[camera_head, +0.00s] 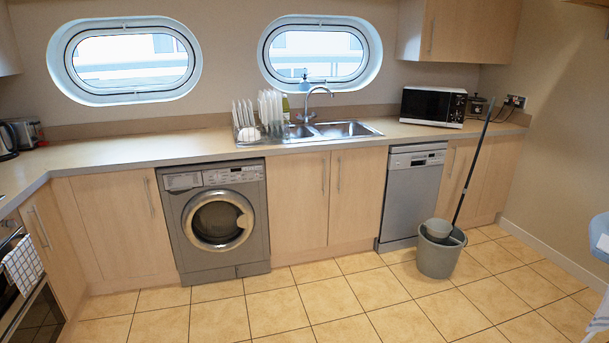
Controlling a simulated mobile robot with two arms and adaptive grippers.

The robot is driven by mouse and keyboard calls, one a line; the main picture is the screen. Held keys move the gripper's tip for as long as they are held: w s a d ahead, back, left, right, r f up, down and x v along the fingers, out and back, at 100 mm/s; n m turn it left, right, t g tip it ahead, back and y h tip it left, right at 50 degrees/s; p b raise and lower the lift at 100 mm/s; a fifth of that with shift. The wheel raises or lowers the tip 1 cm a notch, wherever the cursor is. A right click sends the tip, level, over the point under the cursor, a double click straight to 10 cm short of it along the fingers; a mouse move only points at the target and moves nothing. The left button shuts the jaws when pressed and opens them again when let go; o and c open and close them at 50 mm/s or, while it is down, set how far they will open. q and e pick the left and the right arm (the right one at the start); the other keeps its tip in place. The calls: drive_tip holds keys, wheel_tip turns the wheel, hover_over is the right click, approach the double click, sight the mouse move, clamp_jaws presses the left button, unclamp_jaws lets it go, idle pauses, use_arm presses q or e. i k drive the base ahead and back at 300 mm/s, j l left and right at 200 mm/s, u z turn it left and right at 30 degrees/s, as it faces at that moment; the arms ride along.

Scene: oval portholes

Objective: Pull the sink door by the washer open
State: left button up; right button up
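The sink door by the washer (296,205) is a light wood panel under the sink, directly right of the grey washer (217,222). It looks shut, flush with the cabinet front. Its slim vertical handle (323,174) is near its upper right edge. The other sink door (357,196) is beside it on the right and also looks shut, with its handle (339,174) at its upper left. Neither of my grippers is in view.
A grey dishwasher (412,197) stands right of the sink doors. A grey bucket (440,252) with a mop (474,165) stands before it. The tiled floor (310,300) before the sink doors is clear. A blue-and-white object (601,238) is cut off at the right edge.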

sight(298, 185)
drive_tip(key=i+z, duration=0.3)
drive_tip(key=i, duration=1.4)
